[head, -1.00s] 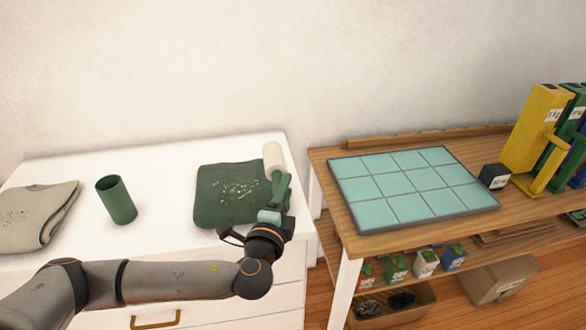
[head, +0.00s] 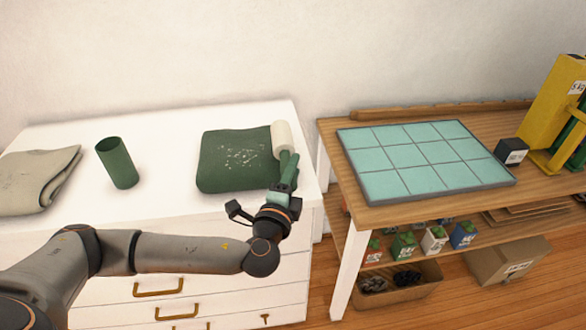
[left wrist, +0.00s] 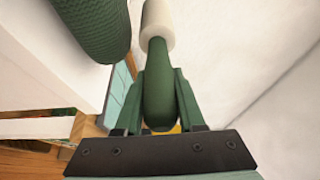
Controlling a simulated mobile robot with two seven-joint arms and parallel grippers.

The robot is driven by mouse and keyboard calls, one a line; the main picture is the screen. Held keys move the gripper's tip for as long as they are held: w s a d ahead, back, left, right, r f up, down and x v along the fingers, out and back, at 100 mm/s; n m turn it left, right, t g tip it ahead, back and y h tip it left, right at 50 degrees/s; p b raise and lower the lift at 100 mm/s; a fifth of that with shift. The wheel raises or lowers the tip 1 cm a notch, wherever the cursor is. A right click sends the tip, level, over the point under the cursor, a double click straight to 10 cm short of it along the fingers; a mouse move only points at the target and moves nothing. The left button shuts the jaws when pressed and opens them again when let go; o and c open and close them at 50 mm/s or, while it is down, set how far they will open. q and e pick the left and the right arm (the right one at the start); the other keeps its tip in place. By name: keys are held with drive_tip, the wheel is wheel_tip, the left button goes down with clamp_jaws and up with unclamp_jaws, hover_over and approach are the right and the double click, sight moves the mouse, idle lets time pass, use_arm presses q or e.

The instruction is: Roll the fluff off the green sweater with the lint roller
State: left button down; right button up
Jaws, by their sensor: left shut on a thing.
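The green sweater (head: 222,172) lies folded on the white dresser top, with white fluff (head: 243,154) scattered over its middle. My left gripper (head: 284,184) is shut on the green handle (left wrist: 160,85) of the lint roller, at the sweater's right side. The white roller head (head: 282,139) is at the sweater's upper right edge; whether it touches the cloth I cannot tell. In the left wrist view the roller head (left wrist: 157,22) points away from the fingers, and the sweater (left wrist: 97,25) shows at the upper left, apart from the head. My right gripper is not in view.
A green cup (head: 117,163) stands left of the sweater. A folded beige garment (head: 38,178) lies at the far left. To the right, past a gap, a wooden table (head: 385,215) bears a teal tiled board (head: 425,160). The dresser top between cup and sweater is clear.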

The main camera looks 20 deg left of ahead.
use_arm(q)
drive_tip(key=shift+f+b, duration=0.75)
drive_tip(key=shift+f, duration=0.1)
idle(0.6)
